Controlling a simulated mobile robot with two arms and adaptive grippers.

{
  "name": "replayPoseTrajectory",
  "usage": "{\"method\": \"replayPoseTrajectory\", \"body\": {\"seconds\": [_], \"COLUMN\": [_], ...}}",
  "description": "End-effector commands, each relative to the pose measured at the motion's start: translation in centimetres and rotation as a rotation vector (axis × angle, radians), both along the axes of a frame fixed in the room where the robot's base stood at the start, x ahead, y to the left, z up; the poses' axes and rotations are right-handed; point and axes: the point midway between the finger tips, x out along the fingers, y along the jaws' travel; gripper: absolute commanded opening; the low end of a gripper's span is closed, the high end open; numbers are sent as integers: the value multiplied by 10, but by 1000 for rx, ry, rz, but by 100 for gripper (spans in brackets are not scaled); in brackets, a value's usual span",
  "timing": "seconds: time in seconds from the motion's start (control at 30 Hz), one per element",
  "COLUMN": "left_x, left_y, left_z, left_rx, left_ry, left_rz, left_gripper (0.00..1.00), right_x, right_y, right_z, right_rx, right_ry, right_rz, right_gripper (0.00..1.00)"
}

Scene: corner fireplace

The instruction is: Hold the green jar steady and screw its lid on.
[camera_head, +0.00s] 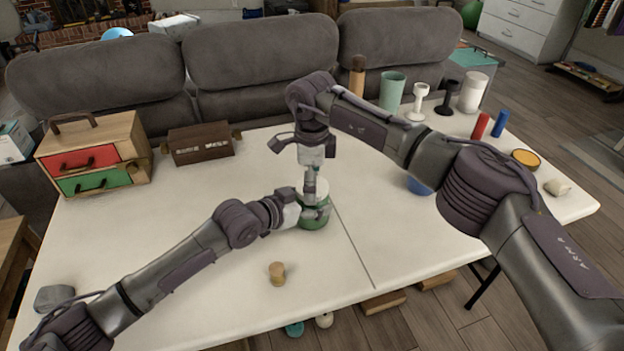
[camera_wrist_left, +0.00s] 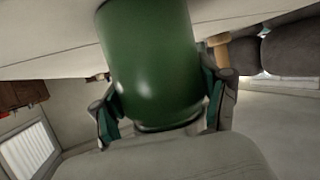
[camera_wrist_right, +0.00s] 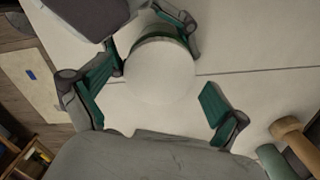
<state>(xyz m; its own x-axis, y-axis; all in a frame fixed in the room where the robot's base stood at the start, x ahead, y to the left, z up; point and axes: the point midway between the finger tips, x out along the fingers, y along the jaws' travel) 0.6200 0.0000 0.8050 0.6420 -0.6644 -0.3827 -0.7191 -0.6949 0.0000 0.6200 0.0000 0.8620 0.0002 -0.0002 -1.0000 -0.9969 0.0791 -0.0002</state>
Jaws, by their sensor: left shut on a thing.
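The green jar (camera_head: 313,222) stands upright near the middle of the white table. My left gripper (camera_head: 314,212) is shut around its side, and the left wrist view shows the green jar wall (camera_wrist_left: 150,60) between the two fingers. A round white lid (camera_wrist_right: 160,72) shows from above in the right wrist view, over the jar's green edge; whether it is seated or threaded cannot be told. My right gripper (camera_wrist_right: 155,105) points down over it from above, its fingers spread on either side with gaps to the lid. In the head view the right gripper partly hides the lid.
A small wooden peg (camera_head: 277,272) lies in front of the jar. A drawer box (camera_head: 125,135) and a dark brown box (camera_head: 200,143) stand at the back left. A green cup (camera_head: 392,92) and a blue thing (camera_head: 419,186) are to the right.

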Motion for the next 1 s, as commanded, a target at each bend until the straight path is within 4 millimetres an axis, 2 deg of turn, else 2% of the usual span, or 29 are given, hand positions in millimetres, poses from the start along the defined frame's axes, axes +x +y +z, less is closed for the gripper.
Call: {"method": "replayPoseTrajectory", "body": {"seconds": [0.03,0.3,0.33,0.37,0.47,0.7,0.97,1.0], "left_x": [0,0,0,0,0,0,0,0], "left_y": [0,0,0,0,0,0,0,0], "left_z": [-1,0,0,0,0,0,0,0], "left_rx": [1,1,1,1,1,0,0,0], "left_ry": [1,1,1,1,1,1,0,0], "left_rz": [0,0,0,0,0,-1,-1,-1], "left_gripper": [0,0,0,0,0,0,0,0], "right_x": [0,0,0,0,0,0,0,0], "right_y": [0,0,0,0,0,0,0,0], "right_z": [0,0,0,0,0,0,0,0], "right_rx": [0,0,0,0,0,0,0,0], "right_ry": [0,0,0,0,0,1,1,1], "right_rz": [0,0,0,0,-52,-290,-297,-297], "right_gripper": [87,42,37,37,37,37,37,85]}}
